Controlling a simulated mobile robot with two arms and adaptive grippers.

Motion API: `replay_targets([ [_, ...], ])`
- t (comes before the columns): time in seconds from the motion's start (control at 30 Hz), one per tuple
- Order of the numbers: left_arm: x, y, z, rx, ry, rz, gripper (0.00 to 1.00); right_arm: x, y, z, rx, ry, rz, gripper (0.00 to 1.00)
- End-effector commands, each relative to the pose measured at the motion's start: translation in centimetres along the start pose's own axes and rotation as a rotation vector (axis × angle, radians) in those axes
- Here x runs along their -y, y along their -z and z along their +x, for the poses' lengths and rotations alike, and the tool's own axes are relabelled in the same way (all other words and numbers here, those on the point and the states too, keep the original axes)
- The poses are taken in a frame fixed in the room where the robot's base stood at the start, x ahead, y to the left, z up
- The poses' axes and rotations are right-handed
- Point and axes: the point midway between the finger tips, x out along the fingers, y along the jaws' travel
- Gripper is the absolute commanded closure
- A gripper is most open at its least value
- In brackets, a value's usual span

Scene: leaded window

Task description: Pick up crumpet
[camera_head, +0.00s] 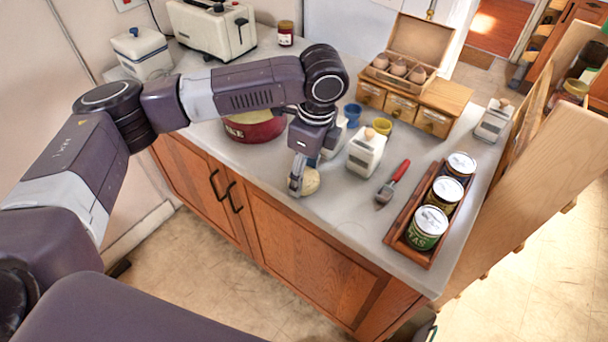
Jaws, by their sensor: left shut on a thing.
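The crumpet (311,181) is a small pale, round thing at the front edge of the grey counter. My left arm reaches in from the left, and my left gripper (297,184) points down at the crumpet's left side. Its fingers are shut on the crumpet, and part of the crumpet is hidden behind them. I cannot tell whether the crumpet is clear of the counter. My right gripper is not in view.
A white canister (366,152), a red-handled tool (393,183) and a wooden tray (394,240) with tins stand to the right. A red bowl (254,129) is partly behind my arm. A toaster (212,28) and a wooden drawer box (401,106) stand farther back.

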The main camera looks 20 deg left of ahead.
Motion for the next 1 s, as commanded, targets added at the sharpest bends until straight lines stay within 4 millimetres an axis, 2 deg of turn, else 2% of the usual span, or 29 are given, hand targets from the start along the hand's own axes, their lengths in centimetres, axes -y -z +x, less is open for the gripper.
replay_targets([
  [0.17,0.1,-0.1,-1.4,-0.001,0.003,0.000,0.72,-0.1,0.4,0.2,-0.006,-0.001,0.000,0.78],
  [0.27,0.1,-0.3,-3.1,-0.001,0.005,0.001,0.72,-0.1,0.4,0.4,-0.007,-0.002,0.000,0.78],
  [0.57,0.1,-1.3,-11.6,-0.001,0.006,0.001,0.72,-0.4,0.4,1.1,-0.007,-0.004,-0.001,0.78],
  [0.6,0.2,-1.6,-13.0,0.000,0.008,-0.002,0.72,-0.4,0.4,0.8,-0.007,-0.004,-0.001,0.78],
  [0.7,0.1,-1.9,-15.5,0.002,0.006,-0.002,0.72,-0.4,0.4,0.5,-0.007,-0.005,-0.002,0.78],
  [0.83,0.1,-2.2,-17.8,0.001,0.004,-0.002,0.72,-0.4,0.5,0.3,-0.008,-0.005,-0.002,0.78],
  [1.0,0.1,-2.4,-19.4,0.001,0.001,-0.001,0.72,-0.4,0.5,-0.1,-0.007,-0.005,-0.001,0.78],
])
